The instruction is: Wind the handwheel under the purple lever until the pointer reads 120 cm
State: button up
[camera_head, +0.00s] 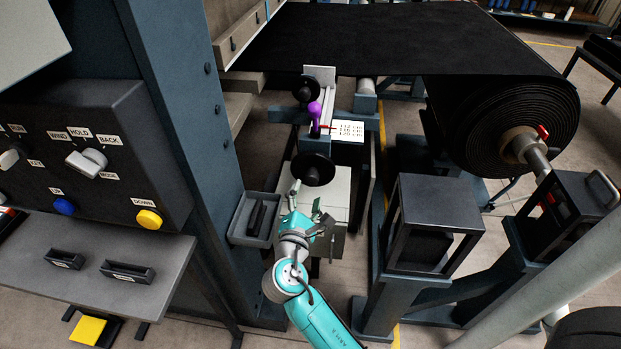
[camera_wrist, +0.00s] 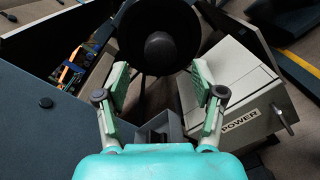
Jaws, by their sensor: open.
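The purple lever (camera_head: 315,108) stands on the guide unit in the middle of the head view. The black handwheel (camera_head: 312,170) is below it and also fills the upper middle of the wrist view (camera_wrist: 160,52). A small red pointer (camera_head: 327,127) lies by a white scale plate (camera_head: 349,131); its reading is too small to tell. My gripper (camera_head: 305,203) is just in front of the handwheel. In the wrist view its two fingers (camera_wrist: 160,85) are spread apart on either side of the wheel's lower part, with nothing held. Whether they touch the rim I cannot tell.
A second black wheel (camera_head: 305,88) sits behind the lever. A grey tray (camera_head: 254,218) is left of my gripper. A white box marked POWER (camera_wrist: 235,95) is close on the right in the wrist view. A blue column (camera_head: 185,110) stands left, a black frame (camera_head: 432,222) right.

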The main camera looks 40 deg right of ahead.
aim_at(310, 183)
jog(key=shift+x, duration=3.1)
jog(key=c, duration=1.1)
